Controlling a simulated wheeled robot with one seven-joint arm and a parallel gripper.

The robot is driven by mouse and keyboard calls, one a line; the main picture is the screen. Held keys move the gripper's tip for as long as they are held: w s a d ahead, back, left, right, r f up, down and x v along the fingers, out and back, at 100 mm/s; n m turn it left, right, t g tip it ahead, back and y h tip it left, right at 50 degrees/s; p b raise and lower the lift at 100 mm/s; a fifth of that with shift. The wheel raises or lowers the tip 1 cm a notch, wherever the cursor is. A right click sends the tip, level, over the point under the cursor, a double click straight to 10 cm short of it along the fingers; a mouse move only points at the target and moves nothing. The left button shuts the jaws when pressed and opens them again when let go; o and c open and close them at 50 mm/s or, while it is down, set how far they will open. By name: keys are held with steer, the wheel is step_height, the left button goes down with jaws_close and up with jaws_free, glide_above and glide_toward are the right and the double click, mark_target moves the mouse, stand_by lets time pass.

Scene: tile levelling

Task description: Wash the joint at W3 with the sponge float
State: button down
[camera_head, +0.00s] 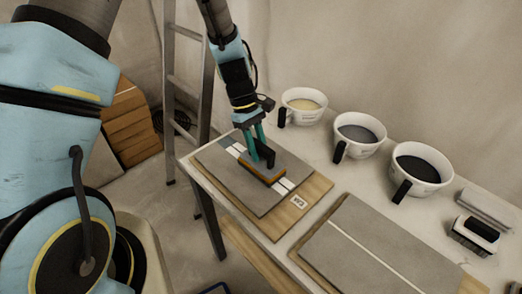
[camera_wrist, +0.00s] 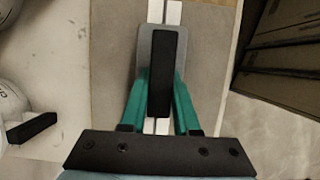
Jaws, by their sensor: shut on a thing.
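The sponge float (camera_head: 270,174) has a grey top, an orange sponge underside and a black handle. It lies over the white joint (camera_head: 285,185) of the far grey tile board (camera_head: 222,170); whether the sponge touches the tile is hard to tell. My gripper (camera_head: 261,150) is shut on the handle from above. The wrist view shows the float (camera_wrist: 145,52) between my teal fingers (camera_wrist: 160,88), with the joint (camera_wrist: 155,11) running out beyond it. A small tag (camera_head: 298,202) sits on the board's wooden edge; its text is too small to read surely. The joint under the float is hidden.
A second tile board (camera_head: 365,250) with a thin pale joint lies nearer on the table. Three white handled buckets (camera_head: 303,105), (camera_head: 359,134), (camera_head: 421,170) line the back, holding pale, grey and dark contents. A black-and-white brush-like tool (camera_head: 474,236) lies right. A ladder (camera_head: 188,90) stands behind left.

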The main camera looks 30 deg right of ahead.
steer(key=shift+w+a, duration=0.2)
steer(key=shift+w, duration=0.4)
steer(key=shift+w, duration=0.1)
steer(key=shift+w+a+f, duration=0.1)
steer(key=shift+w+a, duration=0.05)
steer(key=shift+w, duration=0.35)
steer(key=shift+w+a+f, duration=0.1)
steer(key=shift+w+a, duration=0.05)
steer(key=shift+w, duration=0.3)
steer(key=shift+w+a+r+p, duration=0.15)
steer(key=shift+w+a+p, duration=0.1)
steer(key=shift+w, duration=0.65)
steer(key=shift+w+a+r+p, duration=0.1)
steer(key=shift+w+a+p, duration=0.1)
steer(key=shift+w, duration=0.65)
steer(key=shift+w+a+f, duration=0.1)
steer(key=shift+w+a, duration=0.15)
steer(key=shift+w, duration=0.7)
steer(key=shift+w+a+f, duration=0.1)
steer(key=shift+w+a, duration=0.1)
steer(key=shift+w, duration=0.7)
steer(key=shift+w, duration=0.1)
steer(key=shift+w+a+r, duration=0.1)
steer(key=shift+w+a, duration=0.15)
steer(key=shift+w, duration=0.65)
steer(key=shift+w+a, duration=0.25)
steer(key=shift+w, duration=0.65)
